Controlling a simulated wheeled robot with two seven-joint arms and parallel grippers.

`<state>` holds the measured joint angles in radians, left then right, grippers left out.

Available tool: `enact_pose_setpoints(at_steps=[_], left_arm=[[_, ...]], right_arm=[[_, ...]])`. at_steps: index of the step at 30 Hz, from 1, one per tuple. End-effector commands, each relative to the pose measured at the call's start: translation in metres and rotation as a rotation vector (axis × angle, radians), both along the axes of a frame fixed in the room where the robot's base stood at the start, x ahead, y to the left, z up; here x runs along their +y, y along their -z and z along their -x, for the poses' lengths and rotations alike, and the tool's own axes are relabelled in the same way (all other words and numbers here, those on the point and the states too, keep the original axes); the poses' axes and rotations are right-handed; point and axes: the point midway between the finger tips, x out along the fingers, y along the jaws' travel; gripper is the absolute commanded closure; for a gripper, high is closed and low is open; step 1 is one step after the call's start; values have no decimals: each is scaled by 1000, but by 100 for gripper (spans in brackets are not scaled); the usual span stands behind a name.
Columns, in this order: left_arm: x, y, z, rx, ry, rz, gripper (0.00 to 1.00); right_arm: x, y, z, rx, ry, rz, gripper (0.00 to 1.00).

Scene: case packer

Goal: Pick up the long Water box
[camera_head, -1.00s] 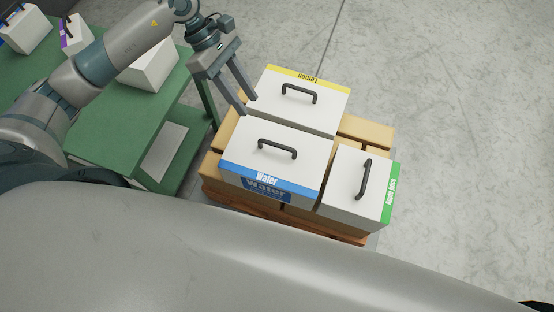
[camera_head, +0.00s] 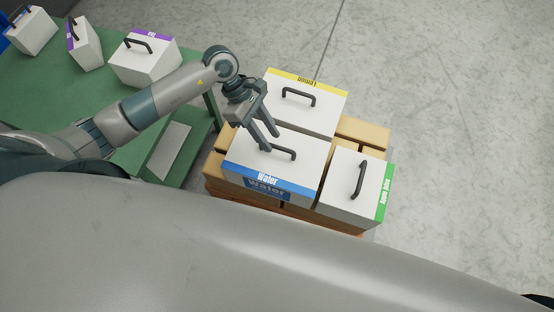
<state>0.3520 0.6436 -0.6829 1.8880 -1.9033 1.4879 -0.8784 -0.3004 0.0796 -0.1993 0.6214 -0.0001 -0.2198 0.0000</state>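The Water box (camera_head: 245,165) is white with a blue label edge and a dark handle (camera_head: 284,153) on top. The fingers partly hide that handle end. I cannot tell whether they touch it. My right gripper is not in view.
A Lemon box (camera_head: 325,115) with a yellow edge stands behind the Water box. A green-edged Apple box (camera_head: 345,190) stands to its right. A green table (camera_head: 55,95) at left bears several boxes.

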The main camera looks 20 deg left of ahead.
Motion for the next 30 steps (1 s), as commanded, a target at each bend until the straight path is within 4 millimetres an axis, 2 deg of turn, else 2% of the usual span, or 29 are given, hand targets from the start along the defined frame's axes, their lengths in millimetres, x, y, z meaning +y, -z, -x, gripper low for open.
enact_pose_setpoints(at_steps=[9,14,21,25,30], left_arm=[[0,1,0,0,0,0,67],[-5,4,1,2,-1,1,67],[-20,22,5,4,-1,1,67],[-27,36,6,2,-1,1,67],[-30,43,7,0,-1,-1,67]], right_arm=[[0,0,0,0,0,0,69],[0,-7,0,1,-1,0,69],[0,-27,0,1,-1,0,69],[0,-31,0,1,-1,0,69],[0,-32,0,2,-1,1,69]])
